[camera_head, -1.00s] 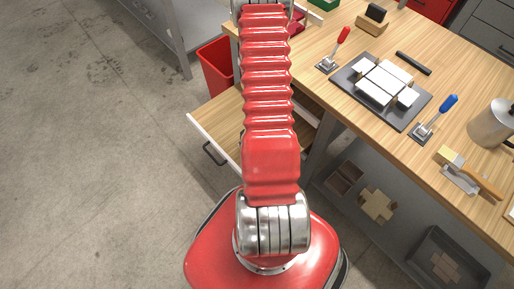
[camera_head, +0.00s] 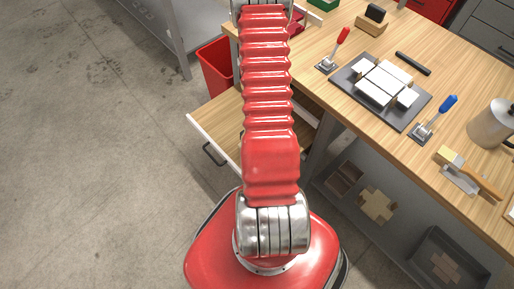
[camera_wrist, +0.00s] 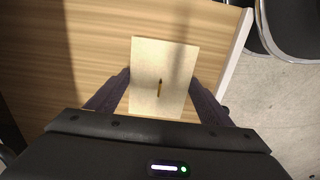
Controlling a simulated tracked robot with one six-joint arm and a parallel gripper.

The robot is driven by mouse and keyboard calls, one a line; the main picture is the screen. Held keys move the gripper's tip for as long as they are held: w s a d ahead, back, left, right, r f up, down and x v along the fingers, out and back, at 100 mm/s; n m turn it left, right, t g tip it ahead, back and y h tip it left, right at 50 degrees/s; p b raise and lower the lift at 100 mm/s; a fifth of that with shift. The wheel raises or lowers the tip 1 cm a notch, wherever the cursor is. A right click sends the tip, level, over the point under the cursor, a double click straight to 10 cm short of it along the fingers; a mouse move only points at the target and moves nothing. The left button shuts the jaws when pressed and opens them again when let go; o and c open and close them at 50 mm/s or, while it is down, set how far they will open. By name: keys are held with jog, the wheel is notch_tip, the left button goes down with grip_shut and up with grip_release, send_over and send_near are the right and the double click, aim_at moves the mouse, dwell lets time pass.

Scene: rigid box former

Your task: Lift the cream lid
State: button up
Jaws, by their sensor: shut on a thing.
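The cream lid (camera_wrist: 150,58) is a pale flat rectangle in the middle of the wrist view, with a small yellow-brown elongated mark or piece near its centre. My gripper (camera_wrist: 162,80) has one dark finger at each side edge of the lid and is shut on it. Wood-grain surface shows around the lid. I cannot tell how far the lid is from that surface. In the head view my own red arm hides the lid and my gripper.
An open wooden drawer (camera_head: 214,118) with a pale edge juts from the bench (camera_head: 330,100). A red bin (camera_head: 214,66) stands behind it. A dark forming plate (camera_head: 350,88) with white panels lies on the bench, between a red-handled clamp (camera_head: 341,38) and a blue-handled clamp (camera_head: 447,106).

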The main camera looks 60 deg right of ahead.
jog(key=shift+r, duration=0.1)
jog(key=shift+r, duration=4.9)
